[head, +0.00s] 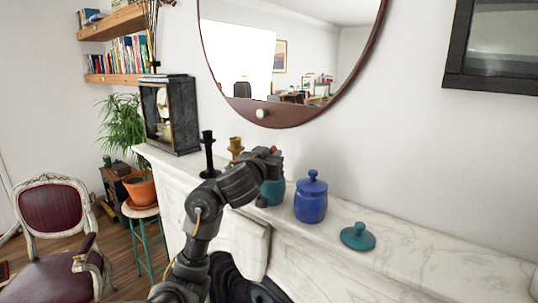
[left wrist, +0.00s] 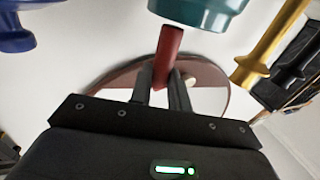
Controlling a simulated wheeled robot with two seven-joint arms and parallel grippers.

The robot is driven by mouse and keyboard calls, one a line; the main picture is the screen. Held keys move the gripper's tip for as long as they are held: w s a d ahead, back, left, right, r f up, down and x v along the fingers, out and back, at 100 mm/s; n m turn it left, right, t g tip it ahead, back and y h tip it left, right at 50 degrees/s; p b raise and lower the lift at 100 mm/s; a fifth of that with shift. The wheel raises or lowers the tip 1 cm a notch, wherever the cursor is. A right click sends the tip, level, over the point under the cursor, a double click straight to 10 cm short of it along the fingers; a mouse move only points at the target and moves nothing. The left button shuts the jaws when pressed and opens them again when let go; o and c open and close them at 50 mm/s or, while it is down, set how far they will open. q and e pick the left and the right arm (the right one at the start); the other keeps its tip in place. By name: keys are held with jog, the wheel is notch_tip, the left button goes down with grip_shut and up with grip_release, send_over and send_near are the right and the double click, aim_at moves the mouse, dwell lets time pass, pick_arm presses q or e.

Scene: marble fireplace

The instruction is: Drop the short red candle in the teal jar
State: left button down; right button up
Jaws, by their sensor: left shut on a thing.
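The short red candle (left wrist: 170,48) is gripped between the two dark fingers of my left gripper (left wrist: 163,82). Its free end points toward the teal jar (left wrist: 197,12) and looks close to the rim in the left wrist view. I cannot tell whether they touch. In the head view a small red bit of the candle (head: 274,150) shows at the tip of my left gripper (head: 270,157), above the teal jar (head: 274,191). The jar stands open on the mantel, partly hidden by my gripper. Its teal lid (head: 358,238) lies apart, to the right. My right gripper is not in view.
A lidded blue jar (head: 311,202) stands right of the teal jar. A gold candlestick (head: 236,148) and a black candlestick (head: 208,160) stand to its left. A dark cabinet (head: 170,112) is farther left. A round mirror (head: 290,113) hangs behind. The mantel's right end (head: 440,270) is clear.

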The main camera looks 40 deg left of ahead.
pick_arm(q)
jog(key=c, duration=0.8)
grip_release()
jog(key=shift+o, duration=0.2)
